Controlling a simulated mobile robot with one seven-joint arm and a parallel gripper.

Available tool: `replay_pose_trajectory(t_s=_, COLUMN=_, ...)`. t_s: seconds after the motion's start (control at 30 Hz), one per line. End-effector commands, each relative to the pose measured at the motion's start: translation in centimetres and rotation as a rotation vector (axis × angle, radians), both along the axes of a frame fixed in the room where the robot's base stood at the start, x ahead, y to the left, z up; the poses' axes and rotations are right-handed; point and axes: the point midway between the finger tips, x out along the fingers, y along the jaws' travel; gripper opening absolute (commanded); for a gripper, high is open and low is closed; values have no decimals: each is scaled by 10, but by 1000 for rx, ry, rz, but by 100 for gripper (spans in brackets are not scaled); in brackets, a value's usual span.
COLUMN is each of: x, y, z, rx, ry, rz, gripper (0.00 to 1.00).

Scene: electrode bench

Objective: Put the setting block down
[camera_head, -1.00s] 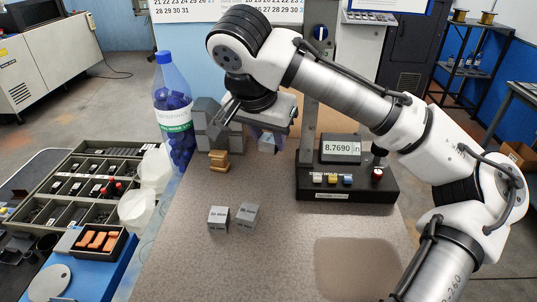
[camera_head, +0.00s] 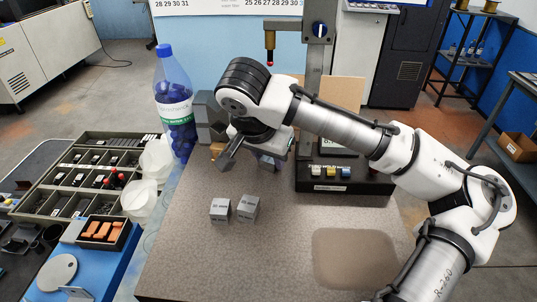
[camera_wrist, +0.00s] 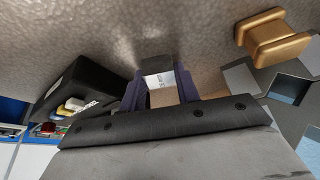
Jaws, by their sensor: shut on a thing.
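My gripper (camera_head: 266,160) is low over the back of the speckled grey plate (camera_head: 290,225), left of the black gauge base. In the wrist view its two dark purple fingers (camera_wrist: 160,90) are shut on the setting block (camera_wrist: 159,80), a small block with a pale, printed face. In the head view the held block is mostly hidden by my gripper. The plate is close beyond the fingertips; I cannot tell whether the block touches it.
Two grey marked blocks (camera_head: 220,210) (camera_head: 247,208) stand on the plate in front. A brass spool-shaped piece (camera_wrist: 272,35) and grey blocks (camera_head: 205,115) are close by. The gauge base (camera_head: 345,181) is at right, a bottle (camera_head: 175,105) at left. The front plate is clear.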

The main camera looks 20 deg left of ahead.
Motion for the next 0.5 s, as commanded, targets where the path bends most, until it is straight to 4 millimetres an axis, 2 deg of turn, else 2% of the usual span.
replay_pose_trajectory(t_s=0.03, x=0, y=0, z=-1, rx=1, ry=0, rz=0, gripper=35)
replay_pose_trajectory(t_s=0.17, x=0, y=0, z=0, rx=0, ry=0, rz=0, gripper=52)
replay_pose_trajectory(t_s=0.5, x=0, y=0, z=3, rx=0, ry=-1, rz=0, gripper=53)
